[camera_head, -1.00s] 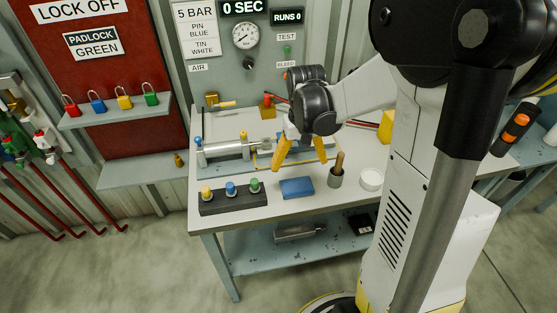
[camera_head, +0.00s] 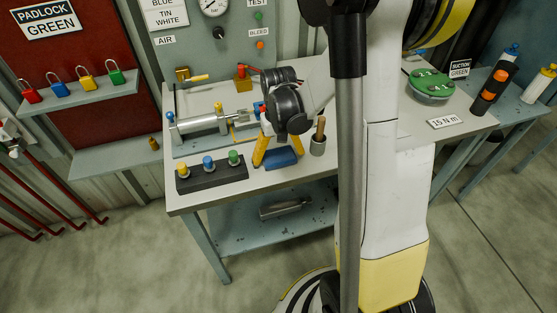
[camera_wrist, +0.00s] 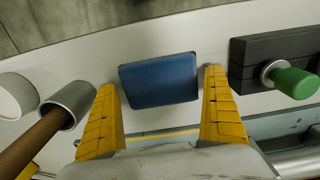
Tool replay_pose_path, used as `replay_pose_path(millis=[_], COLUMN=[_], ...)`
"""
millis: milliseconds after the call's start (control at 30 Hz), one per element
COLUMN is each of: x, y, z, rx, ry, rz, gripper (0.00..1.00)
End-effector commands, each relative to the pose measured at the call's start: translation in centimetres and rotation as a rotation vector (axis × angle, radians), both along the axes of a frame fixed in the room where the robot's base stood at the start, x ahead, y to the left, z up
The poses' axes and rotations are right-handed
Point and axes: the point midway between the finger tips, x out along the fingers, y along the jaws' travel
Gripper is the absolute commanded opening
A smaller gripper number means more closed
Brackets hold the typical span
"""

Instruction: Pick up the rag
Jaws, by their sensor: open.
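The rag is a flat blue folded block (camera_head: 284,158) lying near the front edge of the workbench. In the wrist view the rag (camera_wrist: 158,82) lies between and just beyond my two yellow fingers. My gripper (camera_head: 276,156) is open over it, fingers pointing down and spread wider than the rag, one to each side. Clear gaps show between fingers and rag in the wrist view (camera_wrist: 161,82). The gripper holds nothing. In the head view the fingers partly cover the rag; their exact height above the bench is hard to tell.
A dark block with yellow, blue and green knobs (camera_head: 212,174) stands left of the rag. A grey cup with a wooden handle (camera_head: 318,145) stands to its right. A metal cylinder assembly (camera_head: 205,122) lies behind. A white round container (camera_wrist: 14,96) sits beyond the cup.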

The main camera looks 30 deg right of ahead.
Motion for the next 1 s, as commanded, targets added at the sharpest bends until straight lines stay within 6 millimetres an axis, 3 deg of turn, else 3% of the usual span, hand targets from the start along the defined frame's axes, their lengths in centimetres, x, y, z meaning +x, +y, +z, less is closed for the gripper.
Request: replay_pose_path(millis=[100,233,367,400,667,1000], x=[0.0,0.0,0.0,0.0,0.0,0.0], y=[0.0,0.0,0.0,0.0,0.0,0.0], z=[0.1,0.1,0.1,0.2,0.9,7.8], rx=[0.0,0.0,0.0,0.0,0.0,0.0], ry=[0.0,0.0,0.0,0.0,0.0,0.0], rz=[0.0,0.0,0.0,0.0,0.0,0.0], gripper=[0.97,0.57,0.56,0.52,0.51,0.51])
